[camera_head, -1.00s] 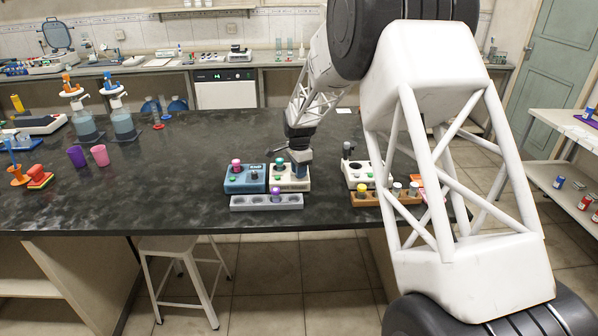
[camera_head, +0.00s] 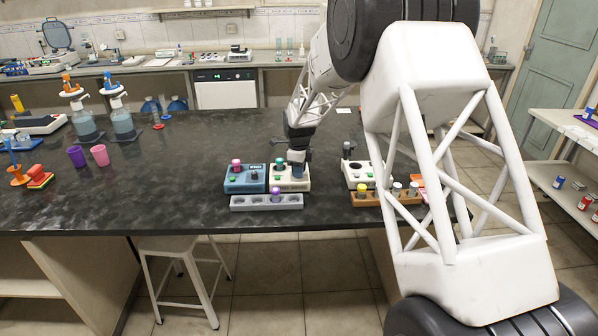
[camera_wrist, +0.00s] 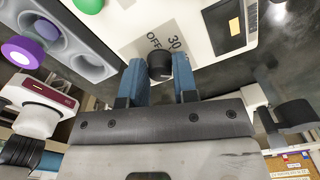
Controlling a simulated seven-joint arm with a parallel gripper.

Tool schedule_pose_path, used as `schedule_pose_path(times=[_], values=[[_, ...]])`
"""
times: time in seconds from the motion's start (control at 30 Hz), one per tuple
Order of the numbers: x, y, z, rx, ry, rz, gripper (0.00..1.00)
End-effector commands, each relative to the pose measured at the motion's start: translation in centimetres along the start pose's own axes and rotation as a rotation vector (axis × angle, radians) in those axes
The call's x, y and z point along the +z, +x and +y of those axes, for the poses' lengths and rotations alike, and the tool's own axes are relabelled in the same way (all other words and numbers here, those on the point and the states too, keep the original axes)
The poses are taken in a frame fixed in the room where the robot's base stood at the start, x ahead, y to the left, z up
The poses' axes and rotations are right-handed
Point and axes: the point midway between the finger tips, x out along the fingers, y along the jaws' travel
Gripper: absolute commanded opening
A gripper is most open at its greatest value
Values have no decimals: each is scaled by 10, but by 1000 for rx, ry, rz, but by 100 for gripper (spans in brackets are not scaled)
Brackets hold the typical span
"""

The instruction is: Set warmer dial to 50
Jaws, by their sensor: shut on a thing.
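The warmer is a cream box (camera_head: 286,184) on the dark bench, beside a blue box; it also shows in the wrist view (camera_wrist: 190,22). Its black dial knob (camera_wrist: 159,66) sits between the two blue fingers of my gripper (camera_wrist: 158,72), which are shut on it. The panel beside the dial carries the printed marks "OFF" and "30"; other marks are out of view or hidden. I cannot read the dial's pointer. In the head view my gripper (camera_head: 298,171) reaches down onto the right part of the warmer and hides the dial.
A blue box (camera_head: 245,186) with a pink-topped item adjoins the warmer on the left. A grey rack (camera_head: 240,204) with a purple-capped vial (camera_head: 277,193) stands in front. Another cream box (camera_head: 378,182) and a brown rack (camera_head: 372,200) stand to the right.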

Motion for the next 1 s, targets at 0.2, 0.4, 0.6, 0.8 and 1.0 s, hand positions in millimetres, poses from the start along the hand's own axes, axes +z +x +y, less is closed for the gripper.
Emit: schedule_pose_path(times=[0.2,0.4,0.6,0.8,1.0], values=[[-1,0,0,1,142,1,14],[-1,0,0,1,179,1,14],[-1,0,0,1,178,1,14],[-1,0,0,1,177,1,48],[0,0,0,1,176,1,79]])
